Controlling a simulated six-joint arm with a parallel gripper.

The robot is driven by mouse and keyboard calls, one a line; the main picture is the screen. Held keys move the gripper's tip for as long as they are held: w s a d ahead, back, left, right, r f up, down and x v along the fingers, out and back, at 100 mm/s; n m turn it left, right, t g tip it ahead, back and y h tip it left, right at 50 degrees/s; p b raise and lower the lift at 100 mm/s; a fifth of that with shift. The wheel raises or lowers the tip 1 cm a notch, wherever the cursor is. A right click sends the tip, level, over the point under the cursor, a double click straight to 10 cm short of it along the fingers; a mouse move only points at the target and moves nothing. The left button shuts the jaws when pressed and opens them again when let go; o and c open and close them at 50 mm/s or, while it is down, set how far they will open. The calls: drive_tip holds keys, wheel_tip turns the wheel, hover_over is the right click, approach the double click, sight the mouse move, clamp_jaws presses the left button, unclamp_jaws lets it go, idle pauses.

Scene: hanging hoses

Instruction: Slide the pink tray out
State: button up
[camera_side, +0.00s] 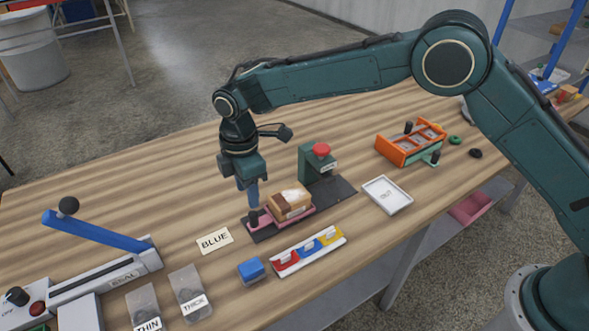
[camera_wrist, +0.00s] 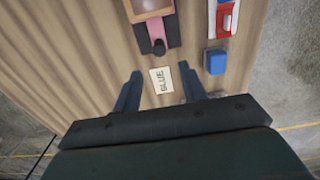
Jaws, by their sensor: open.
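The pink tray (camera_side: 273,225) lies on a dark base plate (camera_side: 334,191) and carries a brown and white box (camera_side: 290,201). Contact cannot be told.
A green stand with a red button (camera_side: 321,150) rises behind the box. A blue block (camera_side: 251,270) and a rack of coloured pieces (camera_side: 308,250) lie in front. A BLUE card (camera_side: 214,240) lies left on bare wood. A white tray (camera_side: 387,195) is at right.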

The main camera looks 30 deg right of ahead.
drive_tip(key=shift+r, duration=2.6)
drive_tip(key=shift+r, duration=0.1)
drive_tip(key=s+d+r+m+t, duration=0.1)
drive_tip(key=s+d+r+m, duration=0.4)
drive_tip(key=d+r, duration=0.45)
drive_tip(key=s+d+r+m+t, duration=0.2)
drive_tip(key=s+d+r+m, duration=0.3)
drive_tip(key=d+r, duration=0.4)
drive_tip(key=s+d+f+m+t, duration=0.1)
drive_tip(key=s+d+m, duration=0.3)
drive_tip(key=s, duration=0.7)
drive_tip(key=s+d+f+m+t, duration=0.1)
drive_tip(key=s+d+m, duration=0.3)
drive_tip(key=s+d, duration=0.4)
drive_tip(key=s+f, duration=0.1)
drive_tip(key=s, duration=0.2)
drive_tip(key=shift+s+d+f+t, duration=0.15)
drive_tip(key=shift+s+d+t, duration=0.15)
drive_tip(key=shift+s, duration=0.05)
